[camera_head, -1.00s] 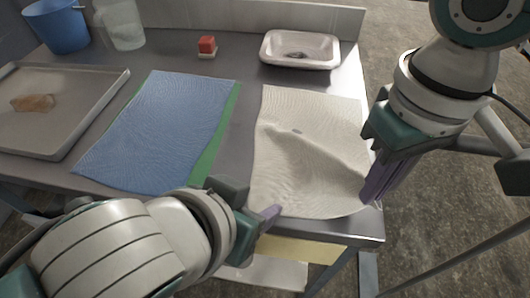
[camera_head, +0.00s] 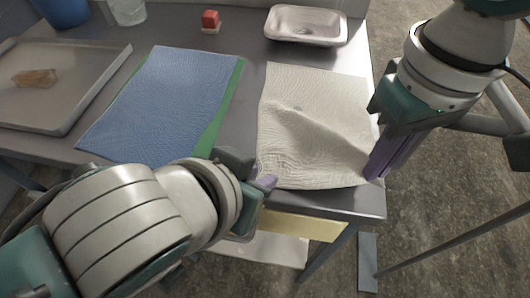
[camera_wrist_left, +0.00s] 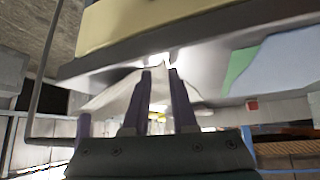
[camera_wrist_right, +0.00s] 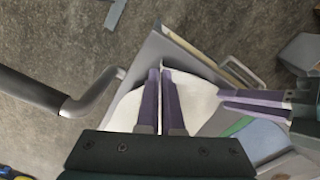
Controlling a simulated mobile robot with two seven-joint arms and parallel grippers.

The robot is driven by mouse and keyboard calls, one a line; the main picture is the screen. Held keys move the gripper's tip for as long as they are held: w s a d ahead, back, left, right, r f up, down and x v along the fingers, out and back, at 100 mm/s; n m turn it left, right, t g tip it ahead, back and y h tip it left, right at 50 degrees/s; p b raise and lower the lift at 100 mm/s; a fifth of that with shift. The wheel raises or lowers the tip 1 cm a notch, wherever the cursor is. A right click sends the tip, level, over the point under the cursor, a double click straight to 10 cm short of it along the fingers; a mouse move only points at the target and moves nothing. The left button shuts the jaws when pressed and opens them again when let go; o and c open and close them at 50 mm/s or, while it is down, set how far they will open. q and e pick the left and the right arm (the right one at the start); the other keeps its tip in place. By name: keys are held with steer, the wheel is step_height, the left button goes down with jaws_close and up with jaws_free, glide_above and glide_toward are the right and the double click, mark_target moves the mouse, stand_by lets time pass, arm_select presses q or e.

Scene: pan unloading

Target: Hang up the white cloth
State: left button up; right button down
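The white cloth (camera_head: 310,120) lies on the right part of the grey table, with a raised fold running towards its near right corner. My left gripper (camera_head: 267,182) is at its near left corner. In the left wrist view my left gripper (camera_wrist_left: 160,75) has its purple fingers apart, with cloth (camera_wrist_left: 115,98) showing between and beside them. My right gripper (camera_head: 376,172) is at the near right corner. In the right wrist view my right gripper (camera_wrist_right: 161,75) has its fingers close together on the cloth (camera_wrist_right: 192,98). The exact contact at both corners is partly hidden.
A blue cloth (camera_head: 170,95) over a green one (camera_head: 222,115) lies left of the white cloth. A tray (camera_head: 70,105) holds a brown item. A white basin (camera_head: 305,30) and red block (camera_head: 210,18) stand behind. A thin dark bar (camera_head: 450,240) crosses the floor area at right.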

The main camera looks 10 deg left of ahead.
arm_select(q)
steer(key=shift+s+a+f, duration=0.15)
steer(key=shift+a+f, duration=0.05)
steer(key=shift+f, duration=0.1)
jaws_close()
steer(key=shift+d+r, duration=0.1)
steer(key=shift+r, duration=2.6)
